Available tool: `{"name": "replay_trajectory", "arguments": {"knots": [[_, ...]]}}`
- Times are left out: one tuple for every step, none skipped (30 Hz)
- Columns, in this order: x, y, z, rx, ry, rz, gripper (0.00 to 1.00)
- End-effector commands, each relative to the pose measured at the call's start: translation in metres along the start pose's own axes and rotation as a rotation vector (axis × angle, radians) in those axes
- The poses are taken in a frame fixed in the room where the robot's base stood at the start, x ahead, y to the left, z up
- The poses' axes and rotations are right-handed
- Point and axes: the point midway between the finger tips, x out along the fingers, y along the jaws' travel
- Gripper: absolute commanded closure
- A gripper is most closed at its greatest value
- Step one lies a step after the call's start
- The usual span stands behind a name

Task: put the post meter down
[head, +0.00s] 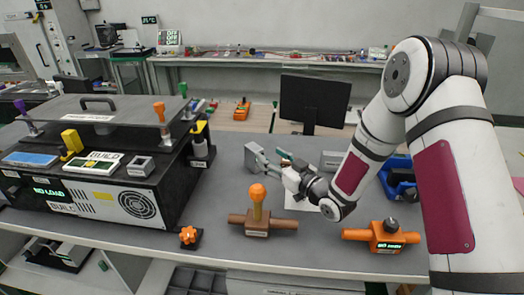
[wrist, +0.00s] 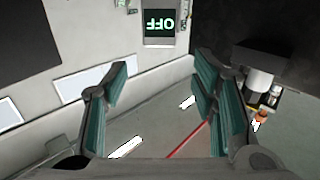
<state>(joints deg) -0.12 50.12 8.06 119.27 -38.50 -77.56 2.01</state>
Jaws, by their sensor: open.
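My gripper (head: 272,160) reaches left over the grey bench, its teal-padded fingers spread. In the wrist view my gripper (wrist: 162,88) is open with nothing between the fingers. A small grey box (head: 254,156) shows just beyond the fingertips in the head view; I cannot tell whether they touch. An orange unit with a lit display and black knob (head: 388,238) sits on a bar at the bench's front right. A black post with a yellow handle and small display (head: 201,150) stands beside the black machine. No label tells me which one is the post meter.
The black machine (head: 130,195) with levers fills the bench's left. A brown bar fixture with an orange ball handle (head: 257,210) and an orange star knob (head: 188,237) stand at the front. A blue bin (head: 396,178) and monitor (head: 313,100) are behind. Some grey bench surface (head: 222,185) is clear.

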Motion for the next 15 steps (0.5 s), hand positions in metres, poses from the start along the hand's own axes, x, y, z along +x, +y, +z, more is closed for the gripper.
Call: {"name": "replay_trajectory", "arguments": {"knots": [[-0.008,0.001,0.0,0.0,-0.001,0.003,0.47],[-0.011,0.001,0.0,-0.001,-0.001,0.002,0.47],[-0.015,0.001,0.0,-0.001,0.0,0.001,0.47],[-0.018,0.0,0.0,-0.001,0.0,0.0,0.47],[-0.02,0.0,0.0,-0.001,0.0,0.0,0.47],[-0.022,0.001,-0.001,-0.001,0.001,0.001,0.47],[-0.024,0.001,-0.001,-0.001,0.001,0.001,0.47],[-0.025,0.001,-0.001,-0.001,0.001,0.001,0.47],[-0.026,0.0,0.0,-0.001,0.001,0.001,0.47],[-0.026,0.0,0.0,-0.001,0.001,0.001,0.47],[-0.026,0.0,0.0,-0.001,0.001,0.0,0.47],[-0.026,0.0,0.0,-0.001,0.001,0.0,0.47],[-0.026,0.0,0.0,-0.001,0.001,0.0,0.47],[-0.026,0.0,-0.001,-0.001,0.0,0.0,0.47],[-0.026,0.001,-0.001,-0.003,-0.002,0.002,0.47]]}}
